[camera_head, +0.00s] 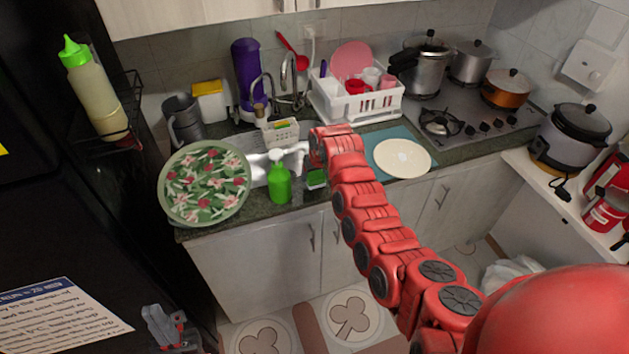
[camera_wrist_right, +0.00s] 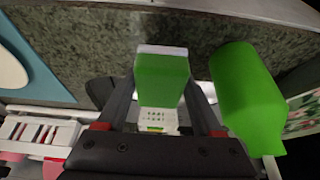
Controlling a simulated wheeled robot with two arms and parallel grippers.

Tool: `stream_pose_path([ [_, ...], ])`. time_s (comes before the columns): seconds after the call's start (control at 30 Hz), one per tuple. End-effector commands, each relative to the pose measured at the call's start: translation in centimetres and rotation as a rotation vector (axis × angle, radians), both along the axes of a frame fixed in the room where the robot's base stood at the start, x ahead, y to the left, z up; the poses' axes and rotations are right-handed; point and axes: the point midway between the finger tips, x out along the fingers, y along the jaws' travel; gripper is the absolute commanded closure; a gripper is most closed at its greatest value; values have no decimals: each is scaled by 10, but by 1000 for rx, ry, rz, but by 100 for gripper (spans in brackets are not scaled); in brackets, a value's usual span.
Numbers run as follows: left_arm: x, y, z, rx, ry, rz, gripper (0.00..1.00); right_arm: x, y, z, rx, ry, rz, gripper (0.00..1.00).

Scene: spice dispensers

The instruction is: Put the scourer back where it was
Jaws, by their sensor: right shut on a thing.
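The green scourer (camera_head: 316,179) with a pale layer is at the front of the counter, just right of the green soap bottle (camera_head: 279,178). In the right wrist view the scourer (camera_wrist_right: 162,78) stands between the two fingers of my right gripper (camera_wrist_right: 160,100), which is shut on it. The soap bottle (camera_wrist_right: 245,95) is close beside it there. In the head view my red right arm hides most of that gripper. A small white caddy (camera_head: 281,132) with yellow and green in it stands behind the sink. My left gripper (camera_head: 168,328) is low at the left, away from the counter; its opening is unclear.
A flowered round tray (camera_head: 205,183) stands left of the bottle. A cream plate (camera_head: 402,158) lies on a blue mat (camera_head: 377,143) to the right. The sink lies between caddy and bottle.

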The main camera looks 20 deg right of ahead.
Motion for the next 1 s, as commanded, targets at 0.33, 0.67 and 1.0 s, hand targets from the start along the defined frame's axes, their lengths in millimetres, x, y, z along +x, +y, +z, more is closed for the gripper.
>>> stream_pose_path([
  [0.33, 0, 0, 21, 0, 0, 0, 100, 1, 0, -26, -1, 2, 1, 85],
  [0.67, 0, 0, 22, 0, 0, 0, 100, 1, -1, -35, 0, -2, -2, 85],
  [1.0, 0, 0, 18, 0, 0, 0, 100, 1, -1, -38, 0, -2, -1, 4],
])
